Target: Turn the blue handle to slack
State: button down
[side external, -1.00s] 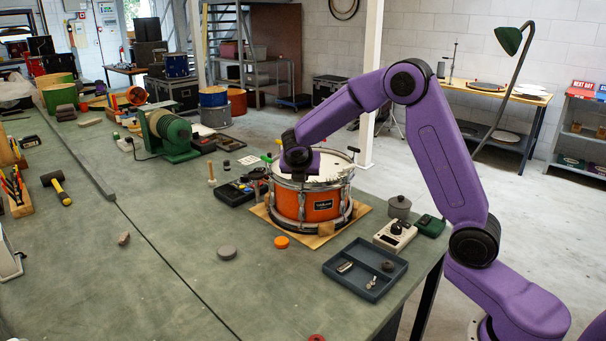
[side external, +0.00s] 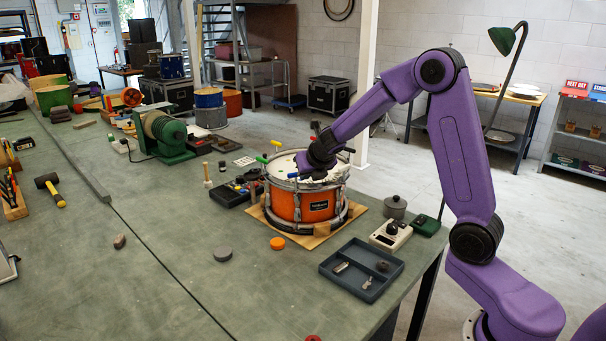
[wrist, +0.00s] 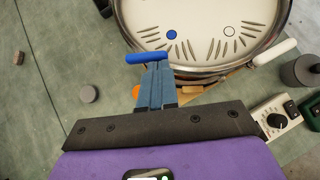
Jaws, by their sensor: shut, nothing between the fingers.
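The orange drum (side external: 305,205) stands on a brown board, with coloured handles around its rim. The blue handle (wrist: 147,58) is a short bar at the rim's near side in the wrist view, lying roughly crosswise. It also shows small in the side view (side external: 293,175). A blue dot (wrist: 172,34) and a fan of dark marks lie on the drumhead beside it. My gripper (wrist: 154,66) is shut and empty, its tips right at the blue handle's near side; I cannot tell whether they touch. In the side view my wrist hides part of the drumhead.
A white handle (wrist: 275,52) is on the rim to the right. Yellow (side external: 262,160) and green (side external: 276,143) handles stand at the drum's left and back. A grey tray (side external: 362,268), a meter box (side external: 390,235) and a lidded pot (side external: 395,207) stand right of it.

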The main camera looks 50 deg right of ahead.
jog(key=shift+d, duration=0.5)
jog(key=shift+w+d, duration=0.1)
jog(key=shift+d, duration=0.1)
dwell(0.5)
